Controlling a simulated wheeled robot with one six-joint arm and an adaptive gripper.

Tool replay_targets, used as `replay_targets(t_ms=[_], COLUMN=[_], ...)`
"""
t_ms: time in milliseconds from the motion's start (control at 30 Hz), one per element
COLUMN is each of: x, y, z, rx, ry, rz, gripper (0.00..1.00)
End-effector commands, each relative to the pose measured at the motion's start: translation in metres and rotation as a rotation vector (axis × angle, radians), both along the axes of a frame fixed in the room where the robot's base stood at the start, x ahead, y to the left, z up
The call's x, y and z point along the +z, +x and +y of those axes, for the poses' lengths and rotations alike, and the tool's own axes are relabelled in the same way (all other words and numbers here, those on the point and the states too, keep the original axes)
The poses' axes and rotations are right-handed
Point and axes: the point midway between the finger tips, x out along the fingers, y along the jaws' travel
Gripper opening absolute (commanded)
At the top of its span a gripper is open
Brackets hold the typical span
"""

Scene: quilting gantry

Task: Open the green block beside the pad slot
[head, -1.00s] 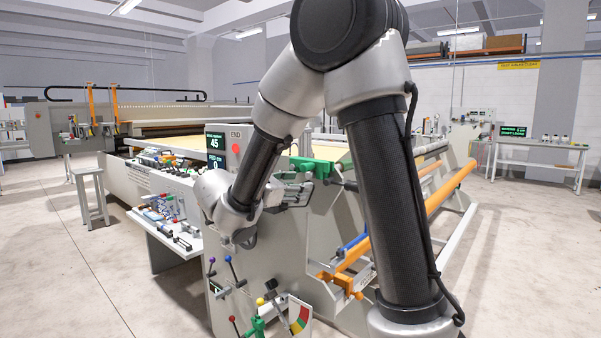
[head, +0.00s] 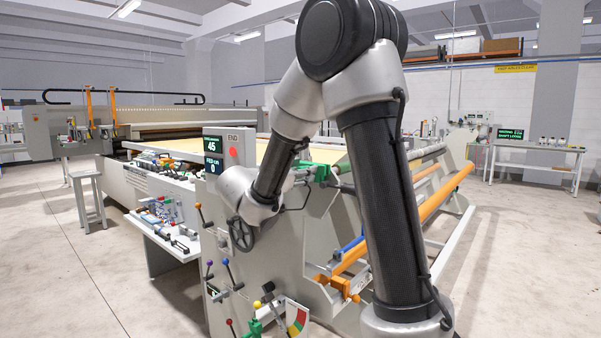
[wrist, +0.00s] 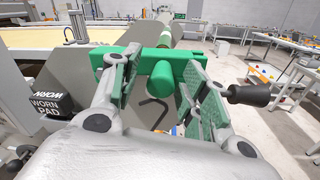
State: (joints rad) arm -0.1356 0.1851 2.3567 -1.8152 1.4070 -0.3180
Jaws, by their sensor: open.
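A green block (wrist: 165,82) with a wider green bar shows in the middle of the wrist view. My gripper (wrist: 160,76) is open, with one green-padded finger on each side of the block's lower part. I cannot tell whether either finger touches it. A bent dark hook (wrist: 154,108) hangs below the block. In the head view, green parts (head: 318,170) show just past my forearm, and my gripper is largely hidden there.
A black handle (wrist: 249,95) sticks out right of my right finger. In the head view, a handwheel (head: 241,234) and several knobbed levers stand on the grey end panel (head: 275,265). Orange rollers (head: 440,195) run along the right side. Open floor lies at far right.

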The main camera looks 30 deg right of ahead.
Motion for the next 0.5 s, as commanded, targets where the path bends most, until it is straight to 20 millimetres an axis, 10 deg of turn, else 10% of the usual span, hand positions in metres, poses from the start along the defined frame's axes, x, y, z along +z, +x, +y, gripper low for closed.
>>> replay_targets(t_ms=[300, 500], x=[0.0001, 0.0002], y=[-0.0002, -0.0002], z=[0.0002, 0.0003], rx=[0.0, 0.0], ry=[0.0, 0.0], rz=[0.0, 0.001], gripper=[0.0, 0.0])
